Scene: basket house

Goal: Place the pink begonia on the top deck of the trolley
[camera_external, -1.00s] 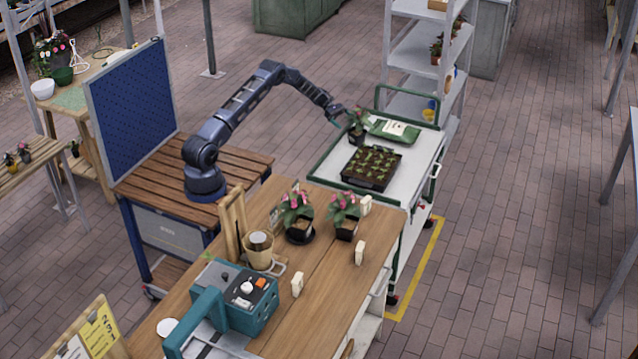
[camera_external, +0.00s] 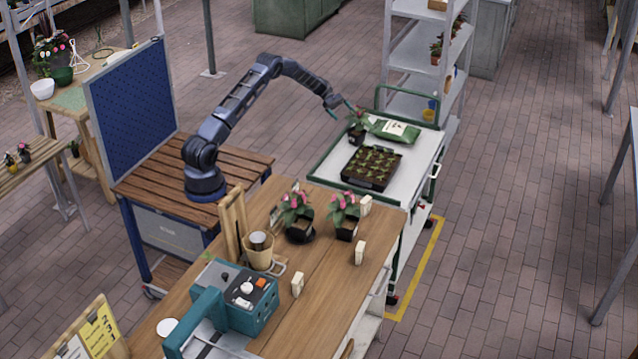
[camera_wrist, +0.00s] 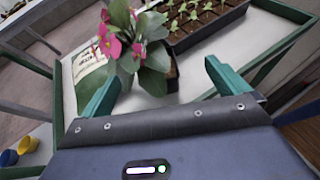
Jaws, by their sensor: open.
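A potted begonia (camera_external: 357,122) with green leaves stands upright on the trolley's top deck (camera_external: 329,168), between the seed tray and a green-and-white bag. The wrist view shows its pink flowers and leaves (camera_wrist: 152,55) in front of my gripper, with part of the dark pot. My gripper (camera_external: 342,107) is open and empty, just above and to the left of the plant. In the wrist view its teal fingers (camera_wrist: 160,80) are spread apart, with the plant beyond and partly between them. Two more pink-flowered pots, a left one (camera_external: 296,207) and a right one (camera_external: 344,210), stand on the wooden bench.
The seed tray (camera_external: 372,168) fills the deck's middle, and the bag (camera_external: 394,131) lies at the back. A green rail (camera_external: 407,91) edges the deck's far end. A shelf rack (camera_external: 418,50) stands behind. The wooden bench (camera_external: 330,270) adjoins the trolley's near end.

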